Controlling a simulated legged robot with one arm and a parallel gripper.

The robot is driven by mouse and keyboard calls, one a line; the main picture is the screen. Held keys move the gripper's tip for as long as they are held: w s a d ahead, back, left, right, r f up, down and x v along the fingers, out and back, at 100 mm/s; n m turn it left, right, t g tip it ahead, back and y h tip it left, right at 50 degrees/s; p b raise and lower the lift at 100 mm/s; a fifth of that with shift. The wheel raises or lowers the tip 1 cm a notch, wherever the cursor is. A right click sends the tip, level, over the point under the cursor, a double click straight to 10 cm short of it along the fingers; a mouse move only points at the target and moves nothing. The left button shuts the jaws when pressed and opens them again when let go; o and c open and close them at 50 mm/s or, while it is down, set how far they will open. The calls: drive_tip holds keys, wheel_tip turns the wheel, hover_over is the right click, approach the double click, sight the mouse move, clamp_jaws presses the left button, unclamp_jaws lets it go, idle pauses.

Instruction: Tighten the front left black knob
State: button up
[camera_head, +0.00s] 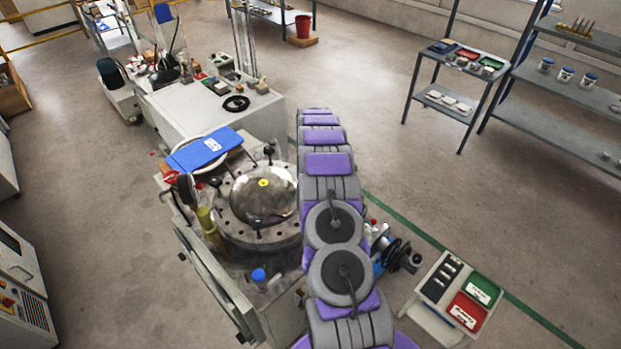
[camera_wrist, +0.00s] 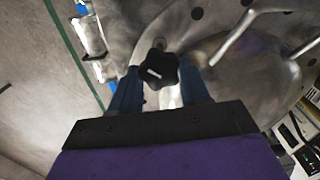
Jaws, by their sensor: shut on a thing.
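A black lobed knob (camera_wrist: 158,66) shows in the wrist view, seen from above, with a pale mark on its top. My gripper (camera_wrist: 160,79) is shut on it, with one blue finger on each side. Beyond it lies the grey metal of the round lid (camera_wrist: 215,38). In the head view, the testing machine has a shiny domed lid (camera_head: 262,190) on a round flange with holes. Other black knobs show around the rim, such as a far one (camera_head: 269,150) and a left one (camera_head: 215,182). My arm hides the lid's right side, and my gripper is not visible there.
A blue flat object (camera_head: 205,149) lies at the machine's far left. A blue-capped item (camera_head: 258,275) stands on its near edge. A stand with green and red bins (camera_head: 468,310) is at the right. Open floor lies beyond it, towards grey shelves (camera_head: 570,80).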

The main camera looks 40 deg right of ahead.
drive_tip(key=shift+s+f+m, duration=0.15)
drive_tip(key=shift+s+m, duration=0.1)
drive_tip(key=shift+m, duration=0.35)
drive_tip(key=o, duration=1.1)
drive_tip(key=shift+c, duration=0.2)
drive_tip(key=shift+w, duration=0.1)
wheel_tip(320, 180, up, 18)
drive_tip(key=p, duration=0.1)
drive_tip(key=shift+f+p, duration=0.25)
drive_tip(key=shift+p, duration=0.1)
drive_tip(key=shift+w, duration=0.1)
